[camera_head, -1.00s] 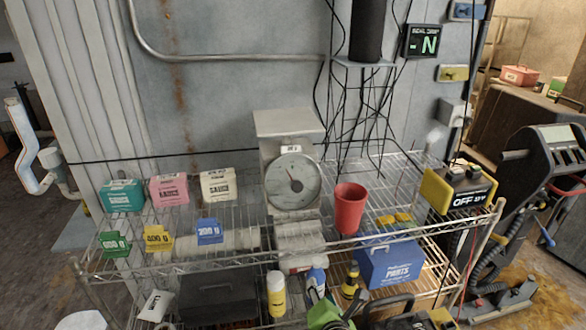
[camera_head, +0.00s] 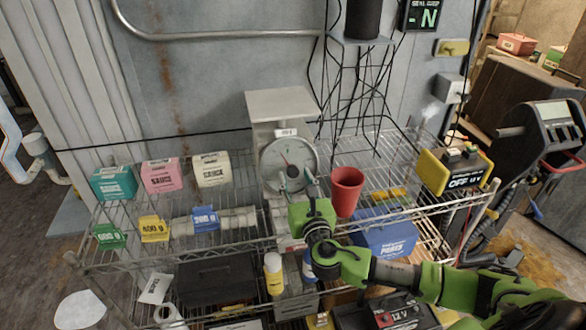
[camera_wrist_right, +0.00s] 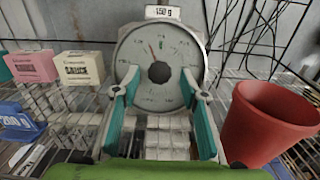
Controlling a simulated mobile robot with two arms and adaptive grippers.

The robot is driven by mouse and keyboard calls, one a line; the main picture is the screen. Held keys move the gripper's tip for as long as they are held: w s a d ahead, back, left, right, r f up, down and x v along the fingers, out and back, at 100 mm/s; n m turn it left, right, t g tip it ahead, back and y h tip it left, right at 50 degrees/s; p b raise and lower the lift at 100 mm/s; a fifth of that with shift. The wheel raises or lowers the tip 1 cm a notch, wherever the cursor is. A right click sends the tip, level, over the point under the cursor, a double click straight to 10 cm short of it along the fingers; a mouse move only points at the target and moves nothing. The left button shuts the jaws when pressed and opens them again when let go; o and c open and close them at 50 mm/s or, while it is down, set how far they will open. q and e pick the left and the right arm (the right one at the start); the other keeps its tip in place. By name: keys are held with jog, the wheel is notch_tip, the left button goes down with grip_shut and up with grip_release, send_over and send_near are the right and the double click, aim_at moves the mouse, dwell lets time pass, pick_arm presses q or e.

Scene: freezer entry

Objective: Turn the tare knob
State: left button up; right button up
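The grey scale (camera_head: 283,103) stands on the wire shelf, with a flat pan on top and a round dial (camera_head: 272,152) on its front. In the right wrist view the dial (camera_wrist_right: 180,50) has a dark round knob (camera_wrist_right: 159,72) at its centre and a thin red needle pointing up and left. A small plate (camera_wrist_right: 163,12) above it appears to read 150 g. My right gripper (camera_head: 295,181) is in front of the dial's lower part. Its teal fingers, also in the right wrist view (camera_wrist_right: 161,85), are open on either side of the knob, with nothing between them. My left gripper is out of view.
A red cup (camera_head: 346,190) stands close to the right of the gripper. White (camera_head: 211,169), pink (camera_head: 161,175) and teal (camera_head: 113,183) boxes and coloured weights stand on the left. A yellow-black unit (camera_head: 455,171) is at the right. Black cables hang behind.

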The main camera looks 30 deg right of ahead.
aim_at(294, 174)
jog(key=shift+x, duration=0.75)
jog(key=shift+w, duration=0.35)
jog(key=shift+w+d, duration=0.1)
jog(key=shift+w, duration=0.35)
jog(key=c, duration=1.1)
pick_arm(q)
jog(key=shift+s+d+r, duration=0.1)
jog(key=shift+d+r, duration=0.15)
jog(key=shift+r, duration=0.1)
pick_arm(e)
jog(key=shift+c, duration=0.2)
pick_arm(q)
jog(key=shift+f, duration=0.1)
pick_arm(e)
jog(key=shift+m, duration=0.3)
